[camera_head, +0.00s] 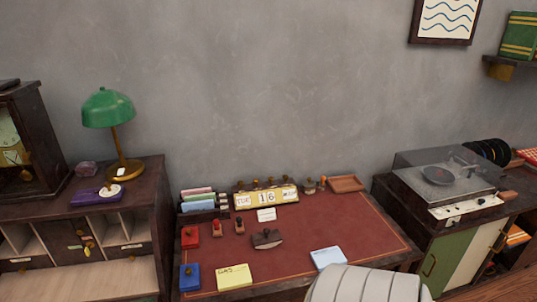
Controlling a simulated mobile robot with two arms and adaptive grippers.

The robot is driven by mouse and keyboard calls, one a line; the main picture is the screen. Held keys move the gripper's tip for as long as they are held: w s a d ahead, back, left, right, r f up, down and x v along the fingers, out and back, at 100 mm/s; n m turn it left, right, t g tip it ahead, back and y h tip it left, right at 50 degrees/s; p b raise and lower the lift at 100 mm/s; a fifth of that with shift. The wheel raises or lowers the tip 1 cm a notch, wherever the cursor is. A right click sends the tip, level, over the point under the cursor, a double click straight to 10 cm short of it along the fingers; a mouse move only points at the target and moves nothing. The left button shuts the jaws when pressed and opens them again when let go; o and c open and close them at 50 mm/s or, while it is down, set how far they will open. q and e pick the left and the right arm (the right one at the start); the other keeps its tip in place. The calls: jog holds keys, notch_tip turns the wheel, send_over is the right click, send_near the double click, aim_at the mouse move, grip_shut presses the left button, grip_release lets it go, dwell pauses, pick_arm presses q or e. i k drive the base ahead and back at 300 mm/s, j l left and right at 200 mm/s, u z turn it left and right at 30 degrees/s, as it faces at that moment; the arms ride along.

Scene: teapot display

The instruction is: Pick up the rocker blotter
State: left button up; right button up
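The rocker blotter (267,239) appears to be the small dark brown piece with a knob on top. It sits upright on the red top of the desk (330,226), near the middle, in front of a small white card (266,215). Nothing covers it. Neither of my grippers shows in this view.
Stamps (218,232) and a red box (190,237) stand left of the blotter. A calendar (266,196) is behind it. Notepads (234,277) (328,257) lie in front. A pale ribbed rounded shape (367,285) covers part of the desk's front edge.

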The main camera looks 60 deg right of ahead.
aim_at(267, 239)
jog(key=z, duration=1.95)
